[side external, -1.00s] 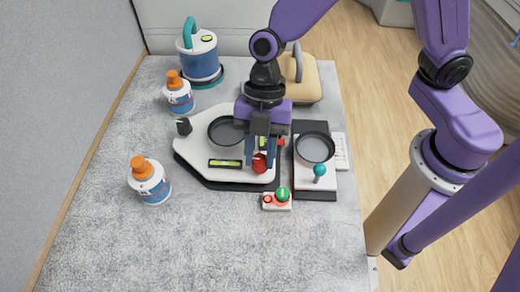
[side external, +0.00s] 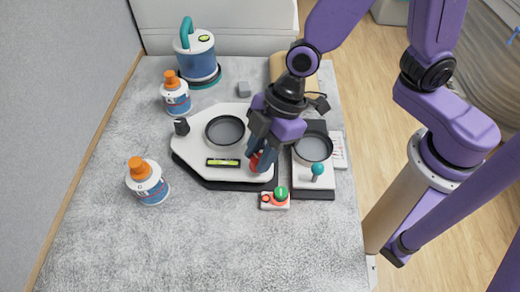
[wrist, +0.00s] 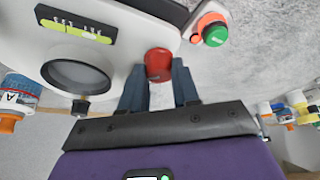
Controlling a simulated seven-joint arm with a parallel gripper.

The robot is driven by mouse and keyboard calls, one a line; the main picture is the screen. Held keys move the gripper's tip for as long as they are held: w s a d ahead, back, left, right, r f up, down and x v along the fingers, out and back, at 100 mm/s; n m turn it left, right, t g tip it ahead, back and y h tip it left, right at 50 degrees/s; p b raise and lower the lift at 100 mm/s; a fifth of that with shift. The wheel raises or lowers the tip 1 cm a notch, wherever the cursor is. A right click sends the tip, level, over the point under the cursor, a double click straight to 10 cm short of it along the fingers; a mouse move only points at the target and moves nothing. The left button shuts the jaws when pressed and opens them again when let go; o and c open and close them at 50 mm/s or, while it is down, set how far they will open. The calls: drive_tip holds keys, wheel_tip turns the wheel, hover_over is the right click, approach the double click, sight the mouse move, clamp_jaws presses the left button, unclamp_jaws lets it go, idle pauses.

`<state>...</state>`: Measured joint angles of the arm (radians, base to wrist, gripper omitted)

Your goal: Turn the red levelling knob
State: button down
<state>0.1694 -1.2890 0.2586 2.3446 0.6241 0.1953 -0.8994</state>
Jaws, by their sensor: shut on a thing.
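The red levelling knob (side external: 256,161) is at the right front corner of the white octagonal platform (side external: 198,145). My gripper (side external: 262,158) comes down over it, tilted, with its fingers around the knob. In the wrist view the knob's red round top (wrist: 158,62) shows between the tips of the two blue-grey fingers, and the gripper (wrist: 160,75) is shut on it. The platform carries a dark round dish (side external: 225,131) and a green-yellow bubble level (side external: 223,163). Part of the knob is hidden by a finger in the side view.
A switch box with green and red buttons (side external: 277,198) stands just in front of the knob. A second unit with a round pan and teal-tipped lever (side external: 316,170) is close on the right. Two orange-capped bottles (side external: 150,182) (side external: 176,92) and a blue pot (side external: 197,55) stand left. The front table is clear.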

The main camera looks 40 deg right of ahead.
drive_tip(key=shift+s+m+t, duration=0.1)
drive_tip(key=shift+m+t, duration=0.2)
drive_tip(key=shift+m, duration=0.5)
drive_tip(key=shift+m+h, duration=0.3)
drive_tip(key=shift+m, duration=0.4)
drive_tip(key=c, duration=0.8)
unclamp_jaws()
drive_tip(key=v, duration=1.7)
drive_tip(key=shift+s+d+r, duration=0.1)
drive_tip(key=shift+s+d, duration=0.05)
drive_tip(key=shift+s, duration=0.2)
